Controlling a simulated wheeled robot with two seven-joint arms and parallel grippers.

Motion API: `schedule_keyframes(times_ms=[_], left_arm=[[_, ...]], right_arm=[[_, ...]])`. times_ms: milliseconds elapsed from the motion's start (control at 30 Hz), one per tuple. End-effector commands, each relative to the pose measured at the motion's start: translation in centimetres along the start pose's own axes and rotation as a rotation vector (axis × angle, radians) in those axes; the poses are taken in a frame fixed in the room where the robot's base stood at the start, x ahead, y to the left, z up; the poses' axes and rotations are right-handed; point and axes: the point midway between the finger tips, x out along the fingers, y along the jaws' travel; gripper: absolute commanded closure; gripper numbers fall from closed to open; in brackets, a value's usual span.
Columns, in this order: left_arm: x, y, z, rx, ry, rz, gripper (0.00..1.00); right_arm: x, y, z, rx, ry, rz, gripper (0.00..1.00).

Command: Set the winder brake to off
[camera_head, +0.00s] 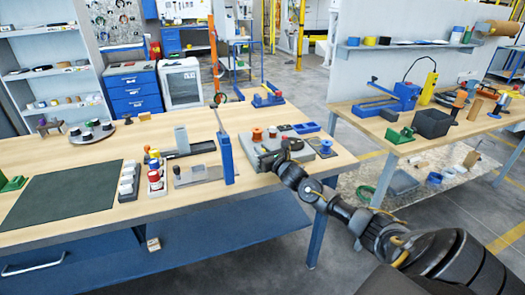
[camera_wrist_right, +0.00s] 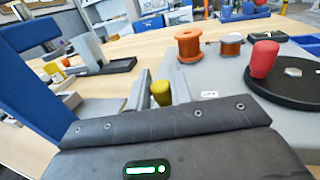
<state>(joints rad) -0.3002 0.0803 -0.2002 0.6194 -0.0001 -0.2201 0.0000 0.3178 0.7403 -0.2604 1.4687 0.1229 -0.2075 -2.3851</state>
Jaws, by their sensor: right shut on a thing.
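The winder (camera_head: 262,158) is a grey unit near the right end of the wooden bench. It carries an orange spool (camera_wrist_right: 188,45) and a black disc (camera_wrist_right: 290,88) with a red knob (camera_wrist_right: 264,58). A yellow knob (camera_wrist_right: 161,88), which looks like the brake handle, sits between the fingers of my right gripper (camera_wrist_right: 160,98). The gripper is shut on it. A small white label (camera_wrist_right: 209,94) lies just right of the knob; its lettering is too small to read. In the head view my right gripper (camera_head: 282,157) covers part of the winder and hides the knob. My left gripper is not in view.
A blue upright post (camera_head: 225,158) stands left of the winder. A dark green mat (camera_head: 66,205) and coloured-knob blocks (camera_head: 155,180) are further left. A second bench (camera_head: 360,115) stands right.

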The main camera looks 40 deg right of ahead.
Motion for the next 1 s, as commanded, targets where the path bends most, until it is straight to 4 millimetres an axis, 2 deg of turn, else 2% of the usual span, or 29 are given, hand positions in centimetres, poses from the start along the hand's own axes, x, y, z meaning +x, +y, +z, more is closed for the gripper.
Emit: schedule_keyframes(times_ms=[167,400,667,700,800,1000], left_arm=[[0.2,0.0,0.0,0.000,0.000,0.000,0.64],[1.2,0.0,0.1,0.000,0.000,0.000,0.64],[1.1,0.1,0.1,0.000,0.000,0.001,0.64],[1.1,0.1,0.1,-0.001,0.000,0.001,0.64],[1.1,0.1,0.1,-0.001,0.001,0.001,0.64],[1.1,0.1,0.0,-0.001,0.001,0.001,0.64]], right_arm=[[-0.1,-0.4,-0.1,-0.002,0.000,-0.001,1.00],[-0.8,-3.5,-0.2,-0.005,0.001,-0.002,1.00],[-0.9,-3.9,0.0,0.000,0.001,-0.007,1.00],[-0.9,-3.9,0.0,-0.001,0.001,-0.007,0.74],[-0.9,-3.8,0.0,-0.001,0.001,-0.006,0.61],[-0.8,-3.5,0.0,0.000,0.001,-0.001,0.59]])
